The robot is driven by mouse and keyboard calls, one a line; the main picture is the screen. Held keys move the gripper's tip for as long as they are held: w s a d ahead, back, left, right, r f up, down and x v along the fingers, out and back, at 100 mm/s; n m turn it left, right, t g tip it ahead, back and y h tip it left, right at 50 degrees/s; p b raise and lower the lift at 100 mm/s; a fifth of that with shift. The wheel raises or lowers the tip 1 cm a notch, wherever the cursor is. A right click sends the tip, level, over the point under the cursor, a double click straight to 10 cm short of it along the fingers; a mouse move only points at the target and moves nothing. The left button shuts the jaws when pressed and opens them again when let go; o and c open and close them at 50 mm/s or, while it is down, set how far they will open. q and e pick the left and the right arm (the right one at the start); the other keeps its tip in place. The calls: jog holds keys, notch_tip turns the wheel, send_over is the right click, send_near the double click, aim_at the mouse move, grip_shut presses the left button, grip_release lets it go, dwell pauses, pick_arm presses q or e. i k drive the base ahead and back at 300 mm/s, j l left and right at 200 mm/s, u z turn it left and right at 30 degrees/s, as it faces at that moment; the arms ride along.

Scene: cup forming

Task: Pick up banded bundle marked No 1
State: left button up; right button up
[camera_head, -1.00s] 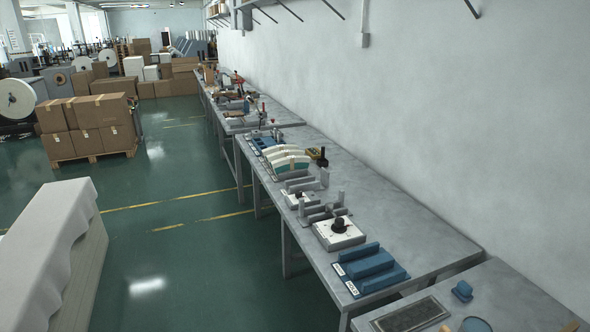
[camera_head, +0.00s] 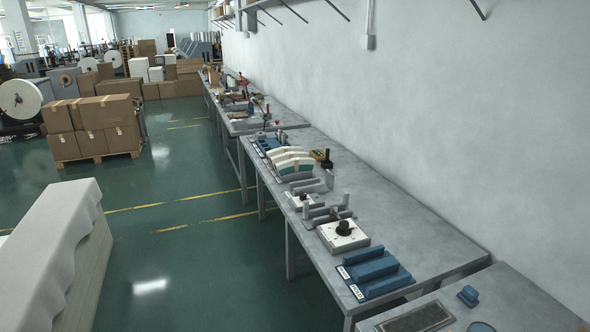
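Several curved pale bundles with darker bands (camera_head: 290,160) lie side by side on the long grey bench (camera_head: 410,233), around its middle. Their markings are too small to read, so I cannot tell which one is No 1. Neither of my grippers shows in the head view.
On the bench stand a blue tray (camera_head: 378,284) with white labels, a white block with a black knob (camera_head: 343,236) and grey fixtures. A nearer table (camera_head: 520,305) is at bottom right. A white-covered stack (camera_head: 50,240) stands left. Green floor (camera_head: 190,260) between is clear.

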aim_at(296, 165)
jog(key=i+j, duration=0.25)
jog(key=i, duration=0.2)
jog(key=i+j, duration=0.25)
jog(key=i, duration=0.25)
jog(key=i+j, duration=0.3)
jog(key=i, duration=0.15)
jog(key=i+j, duration=0.25)
jog(key=i, duration=0.2)
jog(key=i+j, duration=0.25)
jog(key=i, duration=0.25)
